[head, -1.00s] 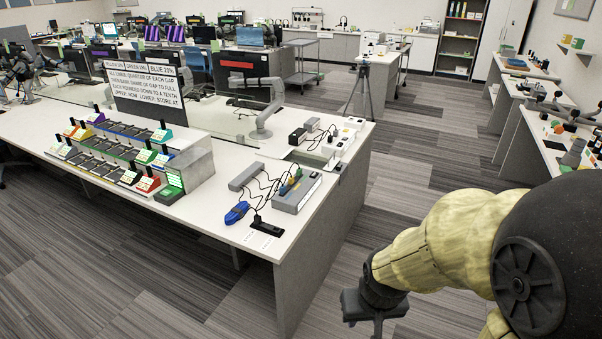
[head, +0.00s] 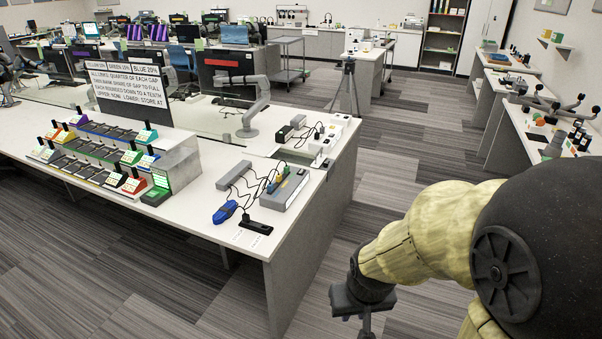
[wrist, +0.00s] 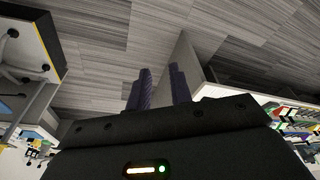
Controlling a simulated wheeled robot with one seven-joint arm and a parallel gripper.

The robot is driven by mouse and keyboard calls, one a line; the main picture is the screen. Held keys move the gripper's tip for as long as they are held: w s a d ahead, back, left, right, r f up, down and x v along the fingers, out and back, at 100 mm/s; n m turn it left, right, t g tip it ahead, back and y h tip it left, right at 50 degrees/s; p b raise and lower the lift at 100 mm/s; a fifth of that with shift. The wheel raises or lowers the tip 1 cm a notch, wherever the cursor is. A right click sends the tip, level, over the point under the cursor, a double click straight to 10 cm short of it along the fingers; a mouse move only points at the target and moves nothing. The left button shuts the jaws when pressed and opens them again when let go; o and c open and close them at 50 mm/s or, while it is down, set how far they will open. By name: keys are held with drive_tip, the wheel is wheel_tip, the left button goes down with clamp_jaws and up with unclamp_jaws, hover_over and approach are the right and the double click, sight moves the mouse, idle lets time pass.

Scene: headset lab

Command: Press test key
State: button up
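My gripper (head: 365,322) hangs at the lower right of the head view, over the floor and right of the near bench (head: 205,206), apart from it. In the wrist view the two dark fingers (wrist: 160,80) stand apart with nothing between them. On the bench end lie a grey box (head: 287,188) with cables, a blue handheld device (head: 225,212) and a black strip (head: 257,227). A tiered rack of small coloured units (head: 100,150) stands to the left, with a green-screened box (head: 159,187) at its near end. I cannot tell which part is the test key.
A sign board (head: 130,82) with percentages stands behind the rack. A small grey robot arm (head: 253,105) stands on the bench. A tripod (head: 348,90) and a cart (head: 290,60) are behind. Side benches (head: 530,125) line the right. Carpeted floor is clear right of the near bench.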

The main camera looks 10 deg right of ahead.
clamp_jaws()
idle(1.4)
